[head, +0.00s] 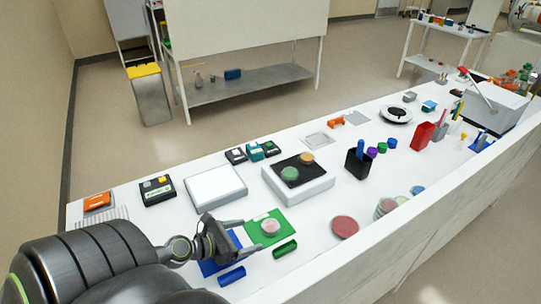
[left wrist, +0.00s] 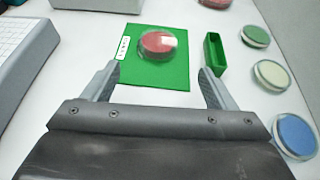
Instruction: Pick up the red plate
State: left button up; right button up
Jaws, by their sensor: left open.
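A red plate, a small round dish (head: 271,227), lies on a green mat (head: 257,237) in the head view. In the left wrist view the red plate (left wrist: 155,46) has a pale glare patch and sits on the green mat (left wrist: 165,76), ahead of the fingertips. A second reddish dish (head: 345,227) lies on the bare bench to the right. My left gripper (head: 241,240) is open and empty, just left of the green mat in the head view. In the left wrist view its fingers (left wrist: 157,78) are spread at the mat's near edge, apart from the plate. My right gripper is not in view.
A green holder (left wrist: 215,54) stands right of the mat; a blue one (head: 231,276) lies near the blue mat (head: 209,267). Green (left wrist: 255,37), cream (left wrist: 271,75) and blue (left wrist: 296,135) dishes lie further right. A grey-white device (head: 216,187) stands behind the gripper.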

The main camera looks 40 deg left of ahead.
aim_at(265, 228)
pick_arm(q)
jog(key=shift+w+d+f, duration=0.15)
jog(key=shift+w+f, duration=0.05)
jog(key=shift+w, duration=0.4)
jog(key=shift+w+p, duration=0.45)
jog(key=shift+w, duration=0.05)
jog(key=x, duration=0.1)
jog(key=p+x, duration=0.1)
jog(key=x, duration=0.1)
jog(key=shift+w+r, duration=0.15)
jog(key=shift+w, duration=0.1)
jog(key=shift+w+d+f, duration=0.1)
jog(key=shift+w+f, duration=0.2)
jog(key=shift+w, duration=0.2)
jog(key=shift+c, duration=0.5)
jog(key=c, duration=1)
